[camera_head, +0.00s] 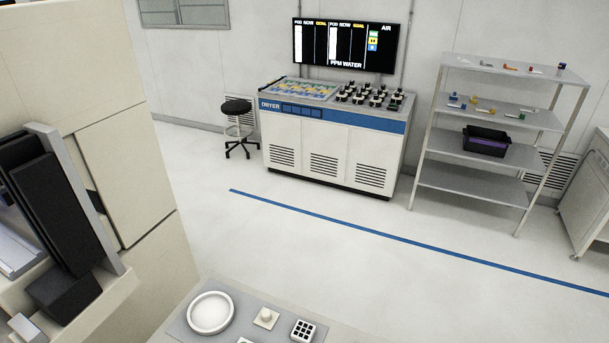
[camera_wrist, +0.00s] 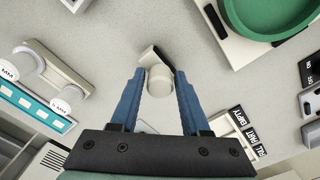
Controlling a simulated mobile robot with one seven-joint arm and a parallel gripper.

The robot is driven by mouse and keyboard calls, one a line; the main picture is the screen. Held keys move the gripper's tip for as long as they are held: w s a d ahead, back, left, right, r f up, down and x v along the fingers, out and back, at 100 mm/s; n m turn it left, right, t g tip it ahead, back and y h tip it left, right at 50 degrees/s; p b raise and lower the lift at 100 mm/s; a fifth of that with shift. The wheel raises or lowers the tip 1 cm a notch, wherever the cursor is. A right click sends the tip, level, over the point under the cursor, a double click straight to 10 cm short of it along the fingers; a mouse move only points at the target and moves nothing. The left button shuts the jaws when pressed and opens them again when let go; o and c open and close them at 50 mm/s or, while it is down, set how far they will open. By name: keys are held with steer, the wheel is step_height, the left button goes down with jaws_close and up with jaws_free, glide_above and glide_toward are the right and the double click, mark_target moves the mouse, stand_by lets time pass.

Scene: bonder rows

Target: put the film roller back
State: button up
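In the wrist view, a cream cylinder (camera_wrist: 159,80), which looks like the film roller, sits between the two blue fingers of my gripper (camera_wrist: 160,76). Part of a pale piece shows lower between the fingers; the rest is hidden. A small dark and white piece (camera_wrist: 150,56) shows just past the cylinder's far end; I cannot tell whether they touch. My gripper is not visible in the head view. No empty place for the roller can be made out clearly.
The wrist view shows a grey surface with a green round dish (camera_wrist: 268,14), a stand with white "MM" discs (camera_wrist: 68,98) and an "EMPTY" label plate (camera_wrist: 240,128). The head view shows a dryer cabinet (camera_head: 330,145), a stool (camera_head: 237,110), a shelf rack (camera_head: 475,185) and open floor.

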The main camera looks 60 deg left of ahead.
steer(key=shift+o, duration=1.1)
step_height(320, 180, up, 12)
steer(key=w+a+r+m+t+y, duration=0.3)
steer(key=w+r+t, duration=0.4)
steer(key=w+r, duration=0.9)
steer(key=w+d+r+m+t+y, duration=0.1)
steer(key=w+d+r+m+t, duration=0.15)
steer(key=w+r, duration=0.35)
steer(key=w+d+r+m+t, duration=0.2)
steer(key=w+r+t, duration=0.1)
steer(key=r, duration=0.5)
steer(key=d+r+m+t+h, duration=0.15)
steer(key=d+r+t, duration=0.3)
steer(key=r, duration=0.75)
steer(key=d+r+m+t, duration=0.3)
steer(key=d+r, duration=0.2)
steer(key=r, duration=0.7)
steer(key=s+d+r+m+t+h, duration=0.1)
steer(key=s+d+r+t, duration=0.2)
steer(key=s+r, duration=0.2)
steer(key=s+d+r+m+t+h, duration=0.2)
steer(key=s+d+r+t, duration=0.2)
steer(key=r, duration=0.7)
steer(key=shift+s, duration=0.75)
